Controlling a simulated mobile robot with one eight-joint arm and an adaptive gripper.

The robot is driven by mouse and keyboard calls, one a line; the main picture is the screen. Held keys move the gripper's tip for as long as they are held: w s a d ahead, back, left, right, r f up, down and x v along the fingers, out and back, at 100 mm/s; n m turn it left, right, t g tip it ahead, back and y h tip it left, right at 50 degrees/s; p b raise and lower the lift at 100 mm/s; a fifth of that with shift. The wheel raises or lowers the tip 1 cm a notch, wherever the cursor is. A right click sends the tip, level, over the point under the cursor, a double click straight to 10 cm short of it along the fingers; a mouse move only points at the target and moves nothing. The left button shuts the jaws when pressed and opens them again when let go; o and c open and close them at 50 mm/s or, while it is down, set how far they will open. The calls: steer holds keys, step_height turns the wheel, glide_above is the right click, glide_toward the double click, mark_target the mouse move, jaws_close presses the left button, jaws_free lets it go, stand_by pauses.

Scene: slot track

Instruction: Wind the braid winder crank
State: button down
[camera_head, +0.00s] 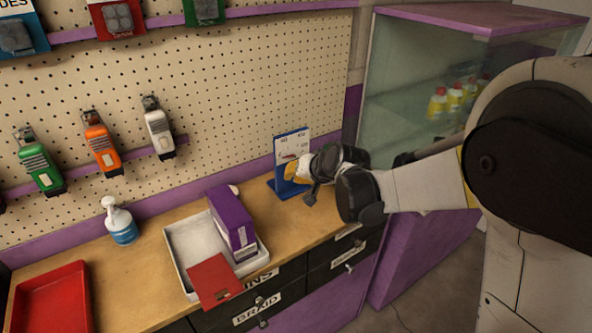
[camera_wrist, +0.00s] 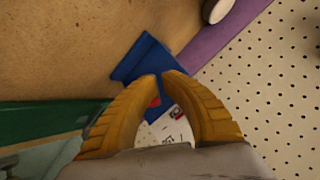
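I cannot make out a clear winder or crank in either view. A blue stand (camera_head: 284,187) with a white printed card (camera_head: 291,145) stands on the bench near the pegboard. My gripper (camera_head: 290,172) is at this stand, its yellow fingers in front of the card's lower part. In the wrist view the curved yellow fingers of my gripper (camera_wrist: 160,80) nearly meet over the blue stand (camera_wrist: 143,58). Part of the card (camera_wrist: 173,125) shows between them, with a red patch. Whether anything is pinched at the tips cannot be told.
On the bench stand a white tray (camera_head: 184,263) with a purple box (camera_head: 232,222), a red card (camera_head: 214,281), a pump bottle (camera_head: 119,222) and a red tray (camera_head: 55,300). Tools hang on the pegboard (camera_head: 240,90). A glass cabinet (camera_head: 405,90) stands right. Labelled drawers (camera_head: 275,300) are below.

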steer(key=shift+w+d+r, duration=0.2)
steer(key=shift+w+r, duration=0.1)
steer(key=shift+r, duration=0.1)
steer(key=shift+w+d+r, duration=0.2)
steer(key=shift+w+d, duration=0.1)
steer(key=shift+d, duration=0.35)
steer(key=shift+d, duration=0.1)
steer(key=shift+w+d, duration=0.15)
steer(key=shift+d, duration=0.05)
steer(key=shift+f, duration=0.1)
